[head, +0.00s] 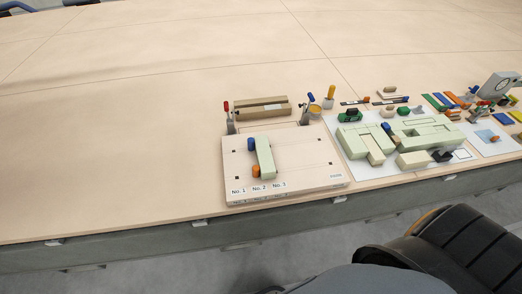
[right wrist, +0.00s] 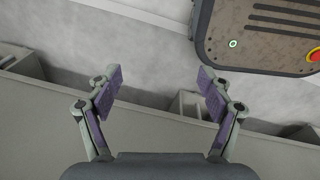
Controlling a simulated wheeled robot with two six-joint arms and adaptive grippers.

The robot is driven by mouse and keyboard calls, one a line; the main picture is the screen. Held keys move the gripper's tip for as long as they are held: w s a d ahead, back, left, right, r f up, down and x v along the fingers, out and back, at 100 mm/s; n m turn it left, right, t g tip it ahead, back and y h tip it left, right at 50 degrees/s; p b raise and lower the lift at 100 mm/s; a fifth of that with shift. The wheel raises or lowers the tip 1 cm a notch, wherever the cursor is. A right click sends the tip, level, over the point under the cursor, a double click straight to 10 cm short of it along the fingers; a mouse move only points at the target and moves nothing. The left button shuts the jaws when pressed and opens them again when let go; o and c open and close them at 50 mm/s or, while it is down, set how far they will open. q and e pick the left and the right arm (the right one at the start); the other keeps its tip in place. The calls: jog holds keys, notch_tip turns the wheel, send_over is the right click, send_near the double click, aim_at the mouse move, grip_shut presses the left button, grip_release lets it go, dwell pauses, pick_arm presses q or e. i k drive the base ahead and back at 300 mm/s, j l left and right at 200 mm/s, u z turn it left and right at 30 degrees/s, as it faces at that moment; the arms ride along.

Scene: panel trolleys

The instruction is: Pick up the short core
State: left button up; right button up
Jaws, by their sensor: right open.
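No part is plainly marked as the short core, and I cannot tell which piece it is. In the head view a pale green bar (head: 265,157) lies on a light board (head: 310,172) labelled No.1, No.2 and No.3. A blue knob (head: 252,144) and an orange knob (head: 257,171) are beside the bar. Several pale green blocks (head: 424,134) sit on a white sheet (head: 387,174) to the right. My right gripper (right wrist: 160,84) is open and empty in the right wrist view, away from these parts. My left gripper is not in view.
A tan block (head: 262,107) lies behind the board, with upright coloured-handled tools near its ends. Coloured strips and a grey dial device (head: 500,86) stand at the far right. The table's left and back (head: 120,120) are clear. Its front edge runs below the board.

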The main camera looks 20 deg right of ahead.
aim_at(412, 160)
jog(key=z, duration=2.3)
jog(key=i+l+u, duration=0.15)
jog(key=u, duration=0.75)
jog(key=i+l+u, duration=0.2)
jog(key=l, duration=0.25)
jog(key=i+l+u, duration=0.1)
jog(key=l+u, duration=0.15)
jog(key=l, duration=0.25)
jog(key=i+l+u, duration=0.2)
jog(key=l, duration=0.3)
jog(key=l+u, duration=0.25)
jog(key=l, duration=0.2)
jog(key=k, duration=0.05)
